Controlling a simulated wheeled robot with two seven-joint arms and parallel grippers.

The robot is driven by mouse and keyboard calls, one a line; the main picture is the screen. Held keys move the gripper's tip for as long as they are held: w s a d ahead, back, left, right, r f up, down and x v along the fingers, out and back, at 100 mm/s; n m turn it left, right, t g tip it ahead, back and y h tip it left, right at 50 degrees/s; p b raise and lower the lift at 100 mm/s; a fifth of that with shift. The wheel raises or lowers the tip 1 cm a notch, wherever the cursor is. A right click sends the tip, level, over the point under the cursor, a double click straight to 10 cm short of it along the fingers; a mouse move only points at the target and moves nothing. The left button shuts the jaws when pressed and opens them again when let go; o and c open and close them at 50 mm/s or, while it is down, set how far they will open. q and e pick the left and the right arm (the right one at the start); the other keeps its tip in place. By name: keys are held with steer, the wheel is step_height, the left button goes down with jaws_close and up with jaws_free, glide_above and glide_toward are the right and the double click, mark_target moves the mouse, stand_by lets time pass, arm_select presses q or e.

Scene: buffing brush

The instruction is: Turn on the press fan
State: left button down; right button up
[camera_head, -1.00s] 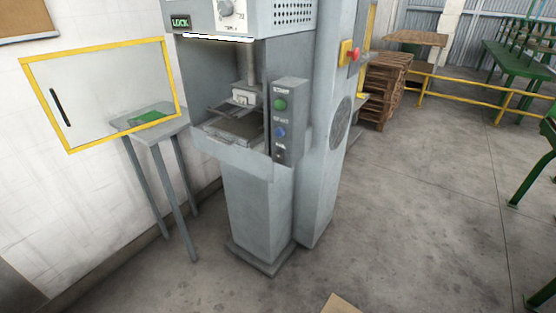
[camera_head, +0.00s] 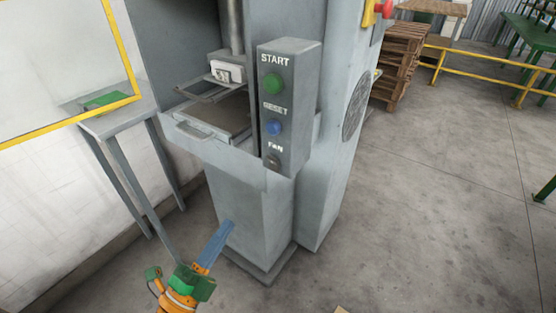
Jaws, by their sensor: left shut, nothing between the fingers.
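The grey press (camera_head: 255,205) stands in the middle of the camera_head view. Its control box (camera_head: 288,110) carries a green START button (camera_head: 272,84), a blue RESET button (camera_head: 274,127) and, at the bottom, a small dark FAN control (camera_head: 273,161). The round fan grille (camera_head: 356,106) is on the press's right side; I cannot tell whether it turns. My left gripper (camera_head: 226,228) has blue fingers, held together and empty. It appears below and left of the FAN control, apart from it in the picture. My right gripper is not in view.
A yellow-framed open guard door (camera_head: 127,55) hangs at the left, above a small grey table (camera_head: 125,122) bearing a green item (camera_head: 102,101). A drawer-like tray (camera_head: 192,128) sits in the press opening. Wooden pallets (camera_head: 398,62) stand behind.

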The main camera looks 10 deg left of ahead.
arm_select(q)
steer(key=r+m+h, duration=0.1)
steer(key=p, duration=0.4)
glide_toward(271, 160)
steer(key=x, duration=0.5)
steer(key=shift+w+r, duration=0.2)
steer(key=shift+w+d+r, duration=0.15)
steer(key=shift+w+d, duration=0.1)
steer(key=shift+w, duration=0.35)
